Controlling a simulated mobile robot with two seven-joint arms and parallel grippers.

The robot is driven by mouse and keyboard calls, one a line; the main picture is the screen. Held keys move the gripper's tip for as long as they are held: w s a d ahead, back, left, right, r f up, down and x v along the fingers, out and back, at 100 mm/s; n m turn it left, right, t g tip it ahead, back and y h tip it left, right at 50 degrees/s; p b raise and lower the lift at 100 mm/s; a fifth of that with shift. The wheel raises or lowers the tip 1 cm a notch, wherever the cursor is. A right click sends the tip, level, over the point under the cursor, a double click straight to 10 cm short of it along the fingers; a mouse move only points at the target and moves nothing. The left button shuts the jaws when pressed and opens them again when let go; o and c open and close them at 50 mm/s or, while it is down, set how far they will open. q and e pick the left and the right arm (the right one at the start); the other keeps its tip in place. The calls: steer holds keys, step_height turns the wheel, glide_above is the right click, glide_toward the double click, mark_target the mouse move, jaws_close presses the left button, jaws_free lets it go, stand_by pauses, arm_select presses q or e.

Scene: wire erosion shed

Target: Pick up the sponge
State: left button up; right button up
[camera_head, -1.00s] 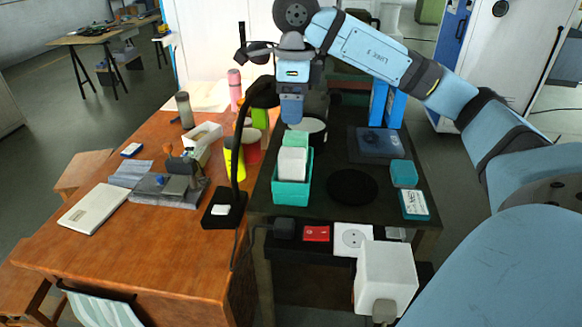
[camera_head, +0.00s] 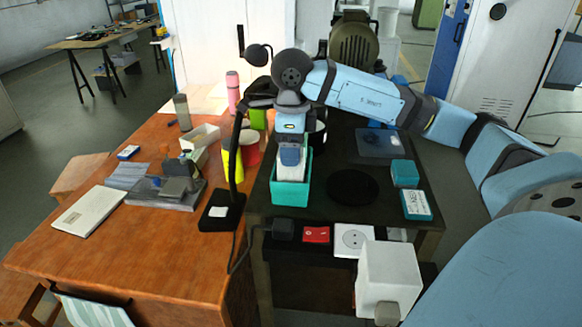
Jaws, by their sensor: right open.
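A teal open-topped box (camera_head: 291,194) stands on the dark bench, with a white block (camera_head: 290,173) upright in it. The block looks like the sponge, but I cannot be sure. My right gripper (camera_head: 290,158) points down right over the box, in front of the block's upper part. It is open, and its fingers hide much of the box's contents, so I cannot tell whether they touch the block. My left gripper is out of view.
A black lamp (camera_head: 222,212) stands left of the box. A black round pad (camera_head: 352,187), a small teal block (camera_head: 404,173) and a teal-and-white box (camera_head: 416,205) lie to the right. Yellow (camera_head: 232,160) and red (camera_head: 250,147) containers stand on the wooden table.

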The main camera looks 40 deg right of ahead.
step_height(320, 180, down, 3)
steer(key=shift+w+f, duration=0.1)
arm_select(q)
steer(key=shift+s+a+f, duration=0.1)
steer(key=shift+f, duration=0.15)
arm_select(e)
steer(key=c, duration=0.7)
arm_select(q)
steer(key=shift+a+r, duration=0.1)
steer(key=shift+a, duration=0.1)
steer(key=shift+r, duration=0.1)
arm_select(e)
steer(key=shift+r, duration=0.2)
